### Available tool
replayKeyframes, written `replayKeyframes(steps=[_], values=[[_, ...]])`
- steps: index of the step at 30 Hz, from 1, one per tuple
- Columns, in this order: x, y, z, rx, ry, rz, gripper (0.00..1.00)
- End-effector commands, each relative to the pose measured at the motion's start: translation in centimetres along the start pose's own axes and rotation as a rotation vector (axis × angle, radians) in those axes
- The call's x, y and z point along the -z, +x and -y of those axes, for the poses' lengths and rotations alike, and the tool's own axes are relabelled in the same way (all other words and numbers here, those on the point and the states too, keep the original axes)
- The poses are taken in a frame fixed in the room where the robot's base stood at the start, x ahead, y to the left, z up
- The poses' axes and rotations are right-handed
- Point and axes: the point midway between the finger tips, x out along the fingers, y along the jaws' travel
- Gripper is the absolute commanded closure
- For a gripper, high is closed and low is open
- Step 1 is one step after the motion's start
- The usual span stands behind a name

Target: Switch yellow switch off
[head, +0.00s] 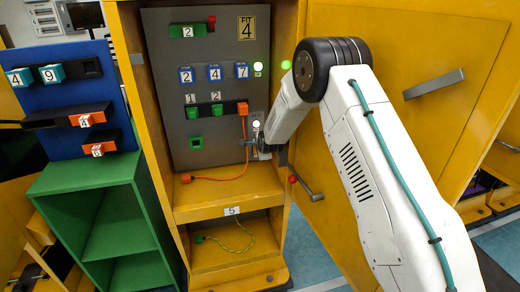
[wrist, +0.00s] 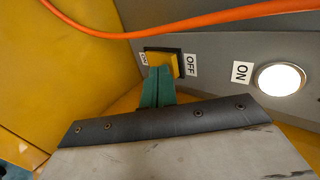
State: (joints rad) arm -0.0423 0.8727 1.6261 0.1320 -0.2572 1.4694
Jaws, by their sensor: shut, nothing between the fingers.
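The yellow switch (wrist: 168,62) sits in a black frame on the grey panel in the wrist view. An OFF label (wrist: 191,65) is on its right and a small, partly legible label (wrist: 144,59) is on its left. My gripper (wrist: 158,72) is shut and empty, its green fingertips right at the switch and covering part of its lower left. I cannot tell whether they touch it. In the head view my gripper (head: 262,151) is at the panel's lower right, and I cannot make out the switch there.
A lit white lamp (wrist: 280,78) with an ON label (wrist: 242,72) is right of the switch. An orange cable (wrist: 200,22) crosses above it, and a yellow cabinet wall (wrist: 70,70) stands close on the left. The open yellow door (head: 400,45) is beside my arm.

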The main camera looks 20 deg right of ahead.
Motion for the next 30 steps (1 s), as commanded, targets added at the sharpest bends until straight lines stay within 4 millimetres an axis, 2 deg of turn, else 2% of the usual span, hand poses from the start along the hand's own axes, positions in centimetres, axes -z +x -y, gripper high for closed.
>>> replayKeyframes(steps=[10,17,30], values=[[0.6,0.1,0.4,0.0,0.003,-0.004,1.0],[-0.2,-0.1,0.6,0.0,-0.001,0.002,1.0],[-0.1,-0.9,1.7,0.0,0.0,0.001,1.0]])
